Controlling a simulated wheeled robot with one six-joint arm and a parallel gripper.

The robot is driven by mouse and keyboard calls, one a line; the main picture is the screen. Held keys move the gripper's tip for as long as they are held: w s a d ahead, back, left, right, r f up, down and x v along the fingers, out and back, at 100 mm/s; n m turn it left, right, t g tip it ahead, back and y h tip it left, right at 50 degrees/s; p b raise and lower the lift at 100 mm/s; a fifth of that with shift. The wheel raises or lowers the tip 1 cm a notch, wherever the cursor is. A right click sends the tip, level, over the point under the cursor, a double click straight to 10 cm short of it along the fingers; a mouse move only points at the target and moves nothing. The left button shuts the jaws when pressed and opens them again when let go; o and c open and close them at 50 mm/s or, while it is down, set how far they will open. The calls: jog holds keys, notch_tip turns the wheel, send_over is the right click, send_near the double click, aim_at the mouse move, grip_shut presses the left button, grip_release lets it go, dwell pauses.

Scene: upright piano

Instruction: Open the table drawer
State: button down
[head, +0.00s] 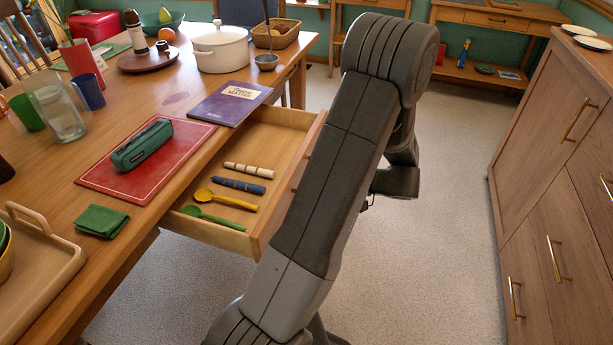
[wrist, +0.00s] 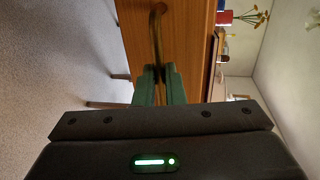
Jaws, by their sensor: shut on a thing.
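The table drawer (head: 277,137) stands pulled out from the wooden table (head: 40,165) in the head view, with its inside showing. In it lie a cream striped roll (head: 248,170), a blue roll (head: 238,186), a yellow spoon (head: 230,201) and a green spoon (head: 215,219). My gripper (wrist: 157,72) shows in the wrist view, its green fingers shut on the brass drawer handle (wrist: 157,35) against the wooden drawer front (wrist: 190,50). In the head view my arm hides the gripper, the handle and part of the drawer front.
A purple book (head: 228,103), a red mat (head: 95,178) with a green case (head: 142,146), and a green cloth (head: 101,221) lie on the table near the drawer. A wooden cabinet (head: 548,170) stands at the right. Carpeted floor (head: 440,240) lies clear between cabinet and drawer.

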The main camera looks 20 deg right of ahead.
jog(key=shift+s+d, duration=0.15)
jog(key=c, duration=1.5)
grip_release()
jog(key=p+v, duration=0.2)
jog(key=v, duration=1.1)
jog(key=shift+s+d, duration=0.2)
jog(key=shift+d, duration=0.1)
jog(key=b+x, duration=0.2)
jog(key=x, duration=1.2)
jog(key=shift+r, duration=0.1)
